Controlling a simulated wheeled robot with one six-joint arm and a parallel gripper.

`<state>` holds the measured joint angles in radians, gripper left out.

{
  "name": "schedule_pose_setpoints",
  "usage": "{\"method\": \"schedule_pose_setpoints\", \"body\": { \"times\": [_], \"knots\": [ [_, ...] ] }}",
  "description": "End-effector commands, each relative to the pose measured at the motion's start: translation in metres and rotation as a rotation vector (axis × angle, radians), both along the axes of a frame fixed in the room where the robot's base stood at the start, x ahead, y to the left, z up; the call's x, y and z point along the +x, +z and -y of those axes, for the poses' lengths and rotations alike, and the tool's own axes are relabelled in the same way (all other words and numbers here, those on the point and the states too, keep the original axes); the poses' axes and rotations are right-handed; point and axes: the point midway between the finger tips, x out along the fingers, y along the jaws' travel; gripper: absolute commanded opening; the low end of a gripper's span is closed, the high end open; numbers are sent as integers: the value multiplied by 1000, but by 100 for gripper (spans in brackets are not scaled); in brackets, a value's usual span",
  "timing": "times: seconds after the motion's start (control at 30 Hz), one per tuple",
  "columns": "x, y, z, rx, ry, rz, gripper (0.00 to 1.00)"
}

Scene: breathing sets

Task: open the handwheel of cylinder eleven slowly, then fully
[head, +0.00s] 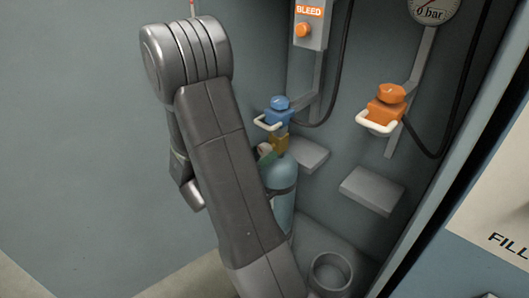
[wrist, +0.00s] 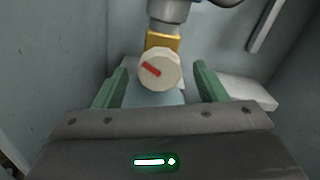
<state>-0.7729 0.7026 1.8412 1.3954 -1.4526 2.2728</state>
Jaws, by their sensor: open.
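A light-blue cylinder (head: 281,208) stands upright in the bay, partly hidden behind my arm; no number on it is readable. Its brass valve (head: 281,143) sits under a blue connector (head: 279,110) with a white bail. In the wrist view the handwheel (wrist: 159,72) is a round cream knob with a red mark slanting down to the right, in front of the brass valve body (wrist: 163,42). My gripper (wrist: 161,69) is open, with one green finger on each side of the handwheel and visible gaps to both.
An orange connector (head: 385,106) with a white bail hangs at the right, above a grey block (head: 371,190). An empty round holder (head: 331,272) is on the floor. The BLEED panel (head: 310,22) and a gauge (head: 432,10) marked 0 bar are above.

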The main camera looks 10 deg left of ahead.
Motion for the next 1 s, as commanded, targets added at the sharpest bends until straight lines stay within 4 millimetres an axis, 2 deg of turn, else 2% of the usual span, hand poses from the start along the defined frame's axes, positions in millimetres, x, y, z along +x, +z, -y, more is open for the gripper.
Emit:
{"method": "schedule_pose_setpoints", "body": {
  "times": [0.2, 0.57, 0.8, 1.0],
  "knots": [
    [19, 0, 12, 1, -1, 1, 66],
    [22, 0, 14, 0, 1, 0, 66],
    [22, 0, 14, 0, 1, 0, 21],
    [22, 0, 14, -7, 1, -5, 21]
  ]
}}
